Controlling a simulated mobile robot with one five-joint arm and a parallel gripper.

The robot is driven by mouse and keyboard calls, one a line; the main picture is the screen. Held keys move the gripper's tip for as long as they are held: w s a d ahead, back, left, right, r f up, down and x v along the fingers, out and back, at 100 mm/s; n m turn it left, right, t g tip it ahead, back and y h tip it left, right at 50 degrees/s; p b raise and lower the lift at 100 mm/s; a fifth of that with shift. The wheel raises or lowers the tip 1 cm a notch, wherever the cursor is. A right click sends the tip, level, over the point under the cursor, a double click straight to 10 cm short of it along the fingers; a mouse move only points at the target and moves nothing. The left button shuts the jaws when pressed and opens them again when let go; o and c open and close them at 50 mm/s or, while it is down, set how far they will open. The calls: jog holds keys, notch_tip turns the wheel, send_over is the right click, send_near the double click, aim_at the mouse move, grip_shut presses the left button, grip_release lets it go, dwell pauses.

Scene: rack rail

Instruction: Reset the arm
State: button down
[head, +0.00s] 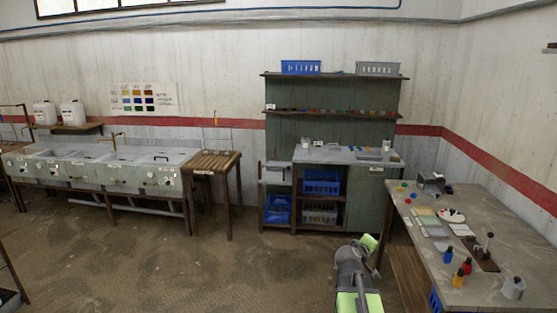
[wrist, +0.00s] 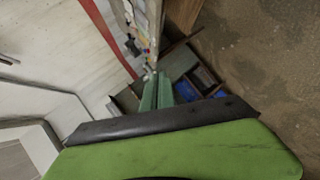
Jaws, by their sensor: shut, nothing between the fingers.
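My arm rises at the bottom of the head view, right of the middle, in grey and bright green. My gripper (head: 368,243) is at its upper end, shut and empty, over open floor in front of the cabinet. The fingertips are too small to make out there. In the wrist view, a bright green part of mine with a dark edge fills the bottom and hides what lies behind it.
A workbench (head: 450,215) with bottles and small parts stands at the right. A green-backed shelf unit (head: 335,95) and cabinet (head: 362,195) stand ahead. A small wooden table (head: 216,160) and a row of sinks (head: 95,172) are at the left. The middle floor is clear.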

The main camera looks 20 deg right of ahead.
jog(key=a+f+g+y, duration=0.15)
jog(key=a+f, duration=0.25)
jog(key=a, duration=0.8)
jog(key=a+f+y+b, duration=0.1)
jog(key=a+f+y, duration=0.25)
jog(key=a, duration=0.75)
jog(key=a+f+g+y, duration=0.15)
jog(key=a+f, duration=0.35)
jog(key=a, duration=0.7)
jog(key=s+a+f+m+g+y, duration=0.2)
jog(key=s+a, duration=0.4)
jog(key=s, duration=0.3)
jog(key=shift+s+a+f+m+g+y, duration=0.2)
jog(key=shift+m+g+y, duration=0.4)
jog(key=shift+g+y, duration=0.55)
